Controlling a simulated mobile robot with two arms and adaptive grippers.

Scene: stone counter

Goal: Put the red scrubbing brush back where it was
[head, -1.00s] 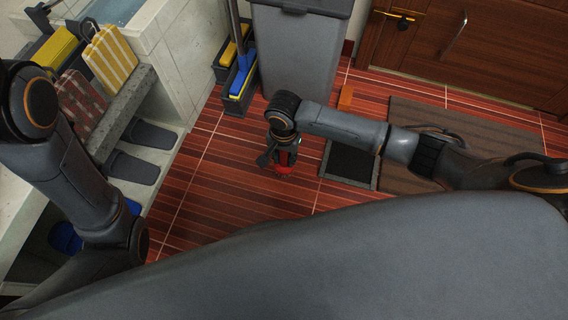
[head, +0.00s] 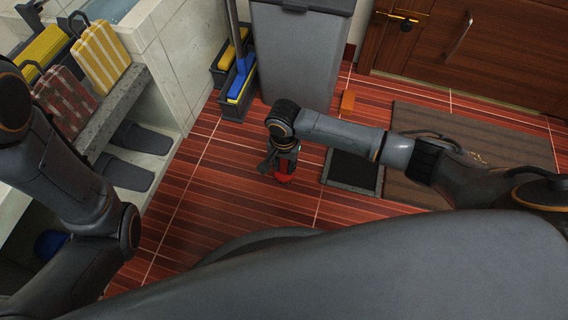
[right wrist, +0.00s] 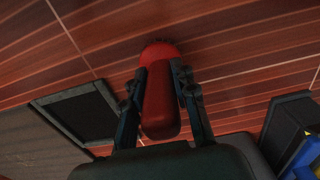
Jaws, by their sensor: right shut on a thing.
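The red scrubbing brush (right wrist: 160,95) is held between the two fingers of my right gripper (right wrist: 161,80), which is shut on its handle. In the right wrist view its round bristled end points away from the gripper, over the red floor. In the head view the brush (head: 284,178) shows as a small red patch below my right gripper (head: 280,165), over the floor left of the dark tray. I cannot tell how high it is above the floor. My left arm is at the left of the head view; its gripper is out of view.
A grey bin (head: 298,50) stands at the back, with dark caddies (head: 235,95) left of it. A dark tray (head: 352,170) and a mat (head: 470,140) lie on the right. An orange block (head: 347,102) is on the floor. A stone bench (head: 108,95) with bags stands left.

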